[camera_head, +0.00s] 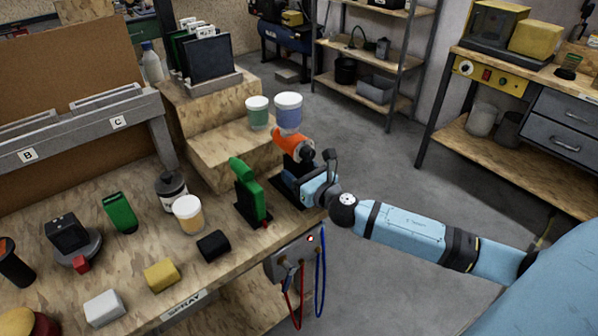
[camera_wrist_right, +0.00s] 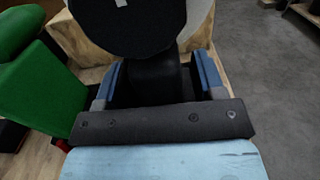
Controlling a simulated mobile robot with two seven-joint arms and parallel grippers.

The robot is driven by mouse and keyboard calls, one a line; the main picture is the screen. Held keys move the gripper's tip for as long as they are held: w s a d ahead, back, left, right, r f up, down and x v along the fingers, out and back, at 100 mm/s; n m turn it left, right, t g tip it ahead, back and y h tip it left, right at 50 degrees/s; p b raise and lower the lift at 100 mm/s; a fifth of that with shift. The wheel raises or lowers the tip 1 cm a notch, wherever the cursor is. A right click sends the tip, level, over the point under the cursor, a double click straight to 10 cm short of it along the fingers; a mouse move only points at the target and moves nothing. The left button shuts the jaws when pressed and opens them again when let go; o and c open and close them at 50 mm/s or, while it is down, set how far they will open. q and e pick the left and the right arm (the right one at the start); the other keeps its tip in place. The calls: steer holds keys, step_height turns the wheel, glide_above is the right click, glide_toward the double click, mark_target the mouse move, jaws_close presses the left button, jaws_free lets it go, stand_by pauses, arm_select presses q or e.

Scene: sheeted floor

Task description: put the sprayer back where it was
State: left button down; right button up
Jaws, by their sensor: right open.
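The sprayer (camera_head: 291,143) has an orange body with a white-lidded, bluish cup on top. It sits upright at the right end of the bench, by the wooden step. My right gripper (camera_head: 308,180) is at its dark lower part. In the right wrist view the open fingers of the gripper (camera_wrist_right: 157,84) stand on either side of a black part of the sprayer (camera_wrist_right: 155,82), with a dark round part above it. Whether the fingers touch it I cannot tell. A SPRAY label (camera_head: 184,304) is on the bench's front edge. My left gripper is not in view.
A green tool (camera_head: 248,190) stands close left of my right gripper. A green jar (camera_head: 257,112) is on the wooden step (camera_head: 222,150). An amber jar (camera_head: 188,214), a black block (camera_head: 213,245) and a yellow block (camera_head: 161,275) are on the bench. Open floor lies to the right.

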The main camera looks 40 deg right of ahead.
steer(key=shift+r, duration=0.1)
steer(key=s, duration=1.2)
steer(key=s+a+f+m+g, duration=0.2)
steer(key=s+a+f+m, duration=0.2)
steer(key=m, duration=0.7)
steer(key=s+a+f+m+g+y, duration=0.1)
steer(key=s+a+f+m+g, duration=0.2)
steer(key=m, duration=0.8)
steer(key=s+a+f+m+g+y, duration=0.1)
steer(key=s+a+f+m+g, duration=0.1)
steer(key=s+a+f+m, duration=0.4)
steer(key=a+f+m, duration=0.4)
steer(key=f+m, duration=0.1)
steer(key=m, duration=0.1)
steer(key=shift+s+a+f+b, duration=0.3)
steer(key=shift+s+a+b, duration=0.05)
